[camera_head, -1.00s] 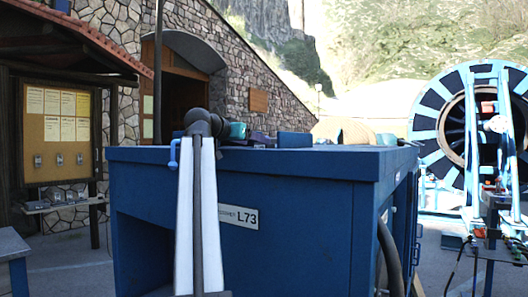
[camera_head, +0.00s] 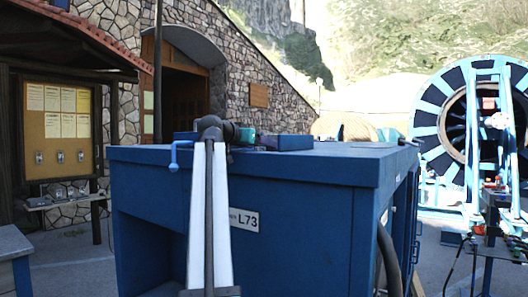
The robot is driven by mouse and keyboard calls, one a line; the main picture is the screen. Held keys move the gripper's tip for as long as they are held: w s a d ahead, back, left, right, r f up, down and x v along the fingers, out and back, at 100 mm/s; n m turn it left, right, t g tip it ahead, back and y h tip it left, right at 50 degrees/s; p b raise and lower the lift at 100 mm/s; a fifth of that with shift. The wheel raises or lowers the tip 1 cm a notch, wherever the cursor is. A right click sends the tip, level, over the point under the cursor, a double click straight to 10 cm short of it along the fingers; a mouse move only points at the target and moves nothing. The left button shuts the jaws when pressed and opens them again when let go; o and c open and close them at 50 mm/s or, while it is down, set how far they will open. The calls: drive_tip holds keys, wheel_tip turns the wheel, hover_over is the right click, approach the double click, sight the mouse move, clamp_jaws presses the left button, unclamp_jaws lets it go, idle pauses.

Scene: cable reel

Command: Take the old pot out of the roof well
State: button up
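A big blue cabinet (camera_head: 290,215) marked L73 stands right in front of me; its flat roof (camera_head: 340,160) shows almost edge-on. I cannot see a well in the roof or the old pot from this low angle. My white arm link rises in front of the cabinet to a dark elbow at roof height. Beyond it a dark and teal part of my arm reaches to the right over the roof. I cannot make out my gripper's fingers or anything held in them.
A low blue block (camera_head: 290,142) stands on the roof just right of my arm. A large reel (camera_head: 440,125) and a stand with cables (camera_head: 492,225) are at the right. A notice board (camera_head: 59,130) is at the left.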

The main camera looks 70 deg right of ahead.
drive_tip(key=shift+s+d, duration=0.15)
drive_tip(key=shift+d, duration=0.3)
drive_tip(key=shift+f, duration=0.1)
drive_tip(key=c, duration=1.3)
